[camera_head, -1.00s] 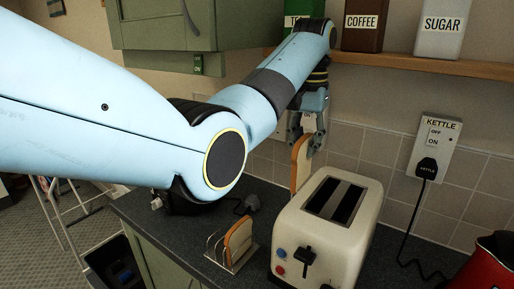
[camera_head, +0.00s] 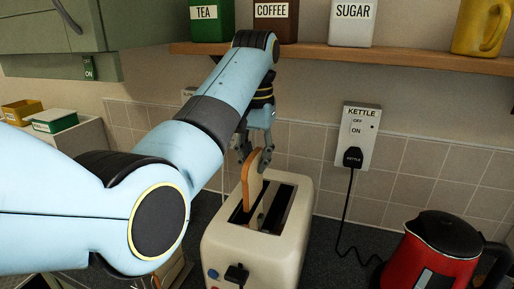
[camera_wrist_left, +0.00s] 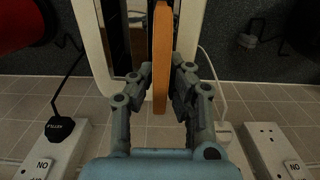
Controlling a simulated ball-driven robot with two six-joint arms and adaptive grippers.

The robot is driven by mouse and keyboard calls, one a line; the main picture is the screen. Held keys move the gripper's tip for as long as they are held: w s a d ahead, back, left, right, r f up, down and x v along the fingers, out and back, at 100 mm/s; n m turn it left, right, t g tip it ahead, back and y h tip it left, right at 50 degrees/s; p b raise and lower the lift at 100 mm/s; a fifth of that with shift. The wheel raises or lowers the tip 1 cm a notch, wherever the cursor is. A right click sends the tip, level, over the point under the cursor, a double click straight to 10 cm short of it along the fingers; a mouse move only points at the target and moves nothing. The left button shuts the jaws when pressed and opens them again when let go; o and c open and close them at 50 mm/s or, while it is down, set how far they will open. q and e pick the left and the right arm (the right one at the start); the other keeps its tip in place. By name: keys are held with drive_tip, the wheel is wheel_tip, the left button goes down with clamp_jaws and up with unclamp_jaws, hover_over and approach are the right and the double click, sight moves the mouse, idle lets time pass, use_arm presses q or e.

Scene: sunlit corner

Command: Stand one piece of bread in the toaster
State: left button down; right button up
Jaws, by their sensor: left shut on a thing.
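The cream toaster (camera_head: 255,245) stands on the dark counter, with two dark slots in its top. My left gripper (camera_head: 254,160) points down above it and is shut on a slice of bread (camera_head: 251,184) by its upper part. The slice is upright, over the toaster's left slot in the head view. I cannot tell whether its lower edge is inside the slot. In the left wrist view the slice (camera_wrist_left: 162,50) shows edge-on between the fingers (camera_wrist_left: 161,80), with the toaster (camera_wrist_left: 95,40) beneath. My right gripper is not in view.
A red kettle (camera_head: 430,258) stands right of the toaster. Its black plug (camera_head: 353,157) is in the wall socket, and the cord hangs to the counter. A shelf (camera_head: 400,58) with canisters runs above. The bread rack is mostly hidden behind my left arm.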

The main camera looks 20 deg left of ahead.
sight(255, 177)
use_arm(q)
drive_tip(key=shift+s+f, duration=0.2)
drive_tip(key=shift+f, duration=0.15)
drive_tip(key=shift+s+f, duration=0.2)
drive_tip(key=shift+f, duration=0.1)
drive_tip(key=shift+w+f, duration=0.1)
drive_tip(key=shift+f, duration=0.65)
drive_tip(key=shift+w+f, duration=0.1)
drive_tip(key=shift+f, duration=0.2)
drive_tip(key=shift+f+b, duration=0.25)
drive_tip(key=shift+b, duration=0.05)
drive_tip(key=shift+f, duration=0.1)
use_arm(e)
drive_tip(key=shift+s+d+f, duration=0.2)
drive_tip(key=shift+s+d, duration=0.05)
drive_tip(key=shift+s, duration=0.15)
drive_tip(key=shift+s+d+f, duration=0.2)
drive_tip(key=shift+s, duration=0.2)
use_arm(q)
drive_tip(key=c, duration=1.3)
unclamp_jaws()
drive_tip(key=shift+o, duration=0.2)
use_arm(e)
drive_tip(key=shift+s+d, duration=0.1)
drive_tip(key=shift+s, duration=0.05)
